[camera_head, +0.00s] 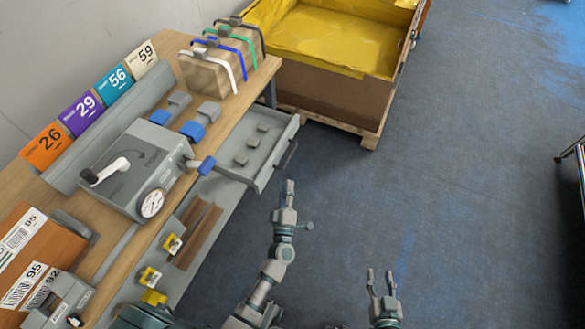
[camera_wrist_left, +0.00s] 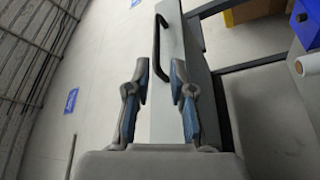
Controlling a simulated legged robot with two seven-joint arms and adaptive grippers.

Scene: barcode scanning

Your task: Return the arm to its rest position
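My left gripper (camera_head: 289,188) is in front of the workbench, over the floor, below the pulled-out drawer (camera_head: 258,150) in the head view. In the left wrist view my left gripper (camera_wrist_left: 161,68) has its two fingers apart with nothing held between them. The drawer's dark handle (camera_wrist_left: 159,45) shows beyond and between the fingertips, apart from them. It also shows in the head view (camera_head: 287,155). My right gripper (camera_head: 379,272) is over the floor at the lower middle, its fingers apart and empty.
A grey device with a dial (camera_head: 137,172), a strapped box (camera_head: 220,68) and labelled cartons (camera_head: 38,245) stand on the workbench. A yellow-lined crate (camera_head: 328,85) on a pallet is at the back.

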